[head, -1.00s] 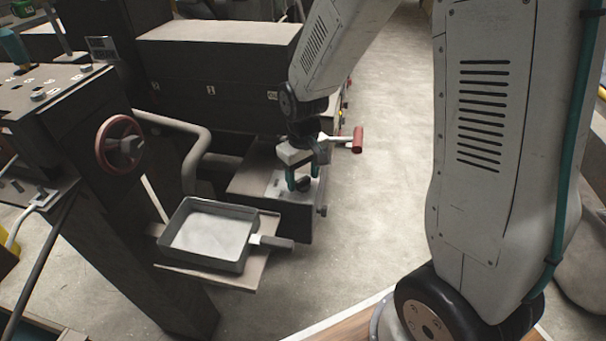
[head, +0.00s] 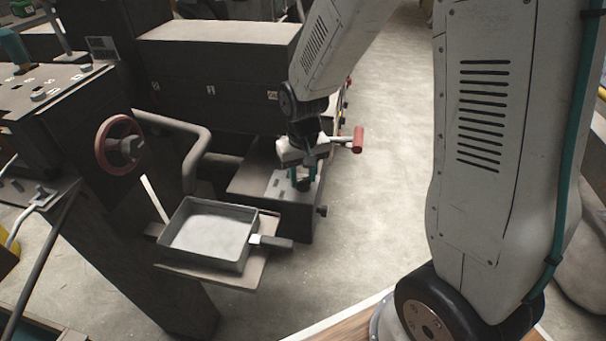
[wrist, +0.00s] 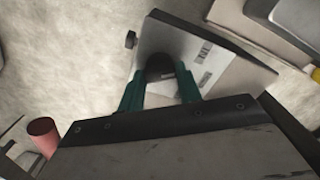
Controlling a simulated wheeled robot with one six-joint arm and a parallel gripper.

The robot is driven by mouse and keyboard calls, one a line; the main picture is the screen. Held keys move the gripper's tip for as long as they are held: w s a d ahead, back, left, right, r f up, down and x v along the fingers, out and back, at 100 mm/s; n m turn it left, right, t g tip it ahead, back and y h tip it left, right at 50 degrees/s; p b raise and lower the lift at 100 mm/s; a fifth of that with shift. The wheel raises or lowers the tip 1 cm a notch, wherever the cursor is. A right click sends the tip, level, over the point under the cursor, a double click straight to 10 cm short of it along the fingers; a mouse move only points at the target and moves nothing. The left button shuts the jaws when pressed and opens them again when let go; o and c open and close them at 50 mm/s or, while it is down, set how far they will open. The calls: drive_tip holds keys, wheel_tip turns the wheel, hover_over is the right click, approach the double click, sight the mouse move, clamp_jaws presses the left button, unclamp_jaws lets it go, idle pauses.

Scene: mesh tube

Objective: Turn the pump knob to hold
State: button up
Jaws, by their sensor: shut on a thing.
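The pump knob (wrist: 160,68) is a dark round knob on a metal plate with small labels (wrist: 203,50), on top of a dark box. In the head view the knob (head: 303,187) is small and partly hidden by my fingers. My gripper (head: 304,178) points down over the box, and its teal fingers are shut on the knob, one on each side. In the wrist view my gripper (wrist: 161,92) also has its fingers against the knob's sides. The label lettering is too small and blurred to read, so the setting cannot be told.
A red-handled lever (head: 357,139) sticks out just right of my gripper. A grey square pan (head: 250,240) with a handle sits on a shelf at front left. A red handwheel (head: 119,145) stands at left. The floor to the right is clear.

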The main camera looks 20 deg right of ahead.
sight(303, 179)
drive_tip(key=m, duration=0.6)
drive_tip(key=shift+m, duration=0.3)
idle(0.4)
drive_tip(key=o, duration=1)
wheel_tip(303, 179, up, 8)
drive_tip(key=shift+f, duration=0.1)
